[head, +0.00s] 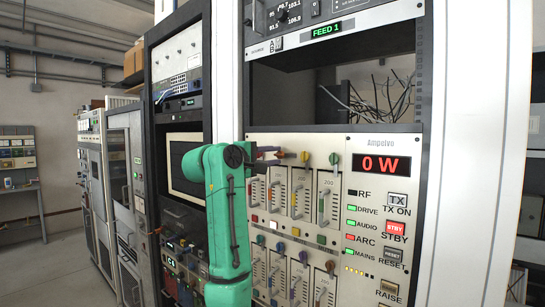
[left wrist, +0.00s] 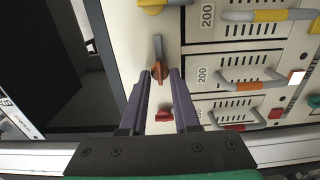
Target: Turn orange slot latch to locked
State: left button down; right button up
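The orange latch (left wrist: 158,74) shows in the left wrist view on the pale panel, beside the end of the orange-marked slot (left wrist: 240,86). Its long tab points toward the top of that view, across the slot's length. My left gripper (left wrist: 160,73) is open, its two purple fingers on either side of the latch's lower end. I cannot tell whether they touch it. In the head view the left gripper (head: 277,154) reaches the latch row above the upper slots, and the arm hides part of that row. My right gripper is not in view.
A yellow latch (head: 305,157) and a green latch (head: 334,160) stand to the right in the same row. A red latch (left wrist: 164,115) sits between the fingers, nearer the wrist. Slot handles project from the panel. The red display (head: 381,164) reads 0 W.

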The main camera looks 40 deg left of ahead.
pick_arm(q)
jog(key=shift+m, duration=0.3)
jog(key=m, duration=0.2)
jog(key=shift+f+m+b, duration=0.1)
jog(key=shift+m+b, duration=0.2)
jog(key=shift+b, duration=0.05)
jog(key=m, duration=0.5)
jog(key=shift+m+b, duration=0.3)
jog(key=m, duration=0.4)
jog(key=shift+m, duration=0.3)
jog(key=shift+d+m, duration=0.15)
jog(key=shift+m, duration=2.15)
jog(key=shift+p, duration=0.3)
jog(key=shift+w, duration=0.1)
jog(key=c, duration=0.7)
grip_release()
jog(key=shift+o, duration=0.2)
